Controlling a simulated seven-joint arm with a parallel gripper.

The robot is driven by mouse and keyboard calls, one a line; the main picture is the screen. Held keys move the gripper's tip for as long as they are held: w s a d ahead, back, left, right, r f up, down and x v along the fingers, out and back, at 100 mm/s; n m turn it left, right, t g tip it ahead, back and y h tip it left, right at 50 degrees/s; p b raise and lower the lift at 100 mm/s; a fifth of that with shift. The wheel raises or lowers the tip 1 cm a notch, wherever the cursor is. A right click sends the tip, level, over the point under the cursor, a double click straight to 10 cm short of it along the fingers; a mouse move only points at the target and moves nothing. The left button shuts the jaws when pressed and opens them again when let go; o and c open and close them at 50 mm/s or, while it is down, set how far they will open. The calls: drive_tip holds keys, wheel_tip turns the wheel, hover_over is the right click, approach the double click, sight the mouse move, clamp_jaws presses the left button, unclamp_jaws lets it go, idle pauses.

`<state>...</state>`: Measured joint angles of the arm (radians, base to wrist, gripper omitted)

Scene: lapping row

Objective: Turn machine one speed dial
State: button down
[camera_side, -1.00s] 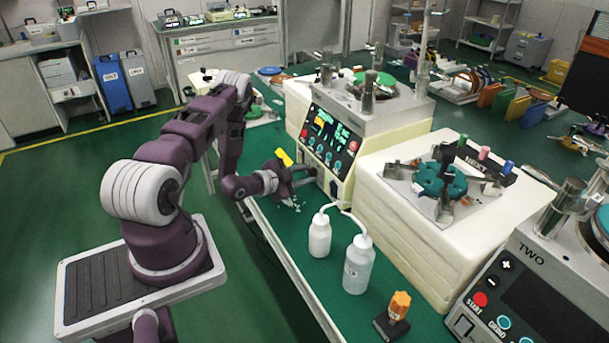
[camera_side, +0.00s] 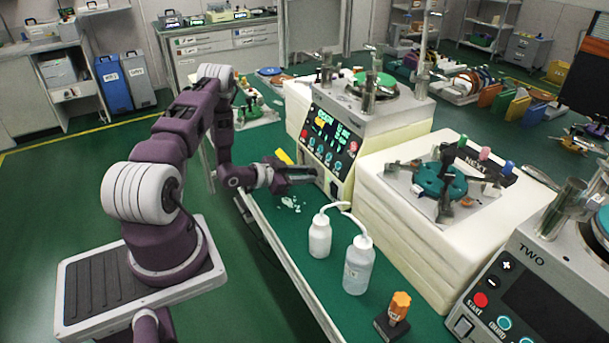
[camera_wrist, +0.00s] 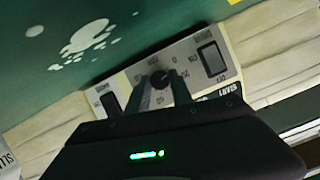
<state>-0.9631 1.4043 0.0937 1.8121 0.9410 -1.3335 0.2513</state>
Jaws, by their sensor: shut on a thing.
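Machine one (camera_side: 338,130) stands at the back of the green bench, its lit control panel facing my arm. In the wrist view the small black speed dial (camera_wrist: 160,79) sits on a pale panel with printed numbers around it. My gripper (camera_wrist: 163,86) has its two fingers on either side of the dial and is shut on it. In the side view my gripper (camera_side: 314,174) reaches the lower front of the machine, and the dial itself is hidden there.
Rocker switches (camera_wrist: 211,60) flank the dial closely. Two white squeeze bottles (camera_side: 357,265) with bent spouts stand on the bench in front. White spilled spots (camera_side: 290,203) lie below my gripper, and a yellow thing (camera_side: 284,156) shows behind it. Machine two (camera_side: 530,290) is at right.

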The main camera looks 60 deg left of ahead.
drive_tip(key=n+h, duration=0.1)
drive_tip(key=n, duration=0.2)
drive_tip(key=shift+a+f+h, duration=0.1)
drive_tip(key=shift+h, duration=0.3)
drive_tip(key=shift+n, duration=0.3)
drive_tip(key=c, duration=1.1)
unclamp_jaws()
drive_tip(key=shift+c, duration=0.2)
drive_tip(key=v, duration=0.7)
drive_tip(key=shift+a, duration=0.1)
